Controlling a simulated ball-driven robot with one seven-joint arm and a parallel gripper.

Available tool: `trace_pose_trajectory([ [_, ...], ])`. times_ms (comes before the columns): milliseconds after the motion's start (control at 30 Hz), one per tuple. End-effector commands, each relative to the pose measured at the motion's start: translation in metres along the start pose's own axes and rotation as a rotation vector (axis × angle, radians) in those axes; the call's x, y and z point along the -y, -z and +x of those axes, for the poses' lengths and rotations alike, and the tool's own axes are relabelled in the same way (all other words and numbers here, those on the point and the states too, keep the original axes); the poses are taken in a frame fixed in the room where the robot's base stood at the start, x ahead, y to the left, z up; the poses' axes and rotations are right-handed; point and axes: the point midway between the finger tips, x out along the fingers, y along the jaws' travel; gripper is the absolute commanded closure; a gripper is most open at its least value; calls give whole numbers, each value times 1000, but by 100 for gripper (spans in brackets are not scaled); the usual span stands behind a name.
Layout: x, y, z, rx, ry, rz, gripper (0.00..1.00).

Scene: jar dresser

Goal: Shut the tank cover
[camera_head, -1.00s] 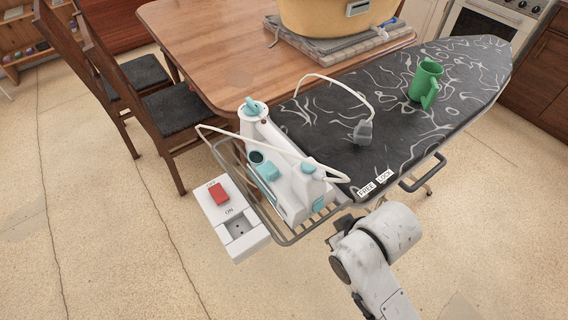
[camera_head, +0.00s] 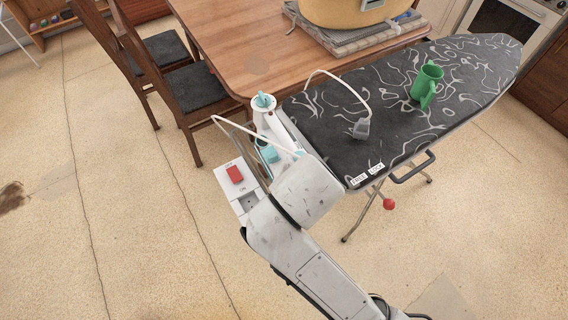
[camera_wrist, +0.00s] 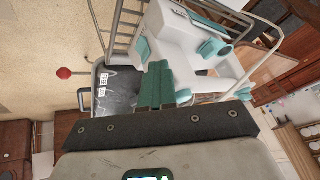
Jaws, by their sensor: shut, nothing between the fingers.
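The white and teal steam iron stands in the wire rack at the ironing board's left end. In the head view, my arm hides most of it. A teal flap (camera_head: 270,154), which looks like the tank cover, shows just above my arm. The dark round tank opening cannot be made out now. In the wrist view, the iron's white body (camera_wrist: 185,45) fills the upper middle, with several teal parts; I cannot tell which is the cover. Contact is unclear. The head view hides the gripper.
A white switch box (camera_head: 236,188) with a red switch sits left of the rack. Wooden table (camera_head: 240,45) and chairs stand behind.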

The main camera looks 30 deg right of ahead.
Motion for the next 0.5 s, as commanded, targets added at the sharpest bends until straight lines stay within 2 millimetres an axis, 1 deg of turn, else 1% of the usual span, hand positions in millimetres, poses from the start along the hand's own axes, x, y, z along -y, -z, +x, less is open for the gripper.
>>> trace_pose_trajectory([
  [33,13,0,-10,-28,5,78,100],
  [100,24,0,-19,-62,4,190,100],
  [200,35,-1,-30,-101,8,317,100],
  [300,41,-2,-37,-125,15,396,100],
  [400,43,-2,-38,-136,16,432,100],
  [500,43,0,-32,-139,14,439,100],
])
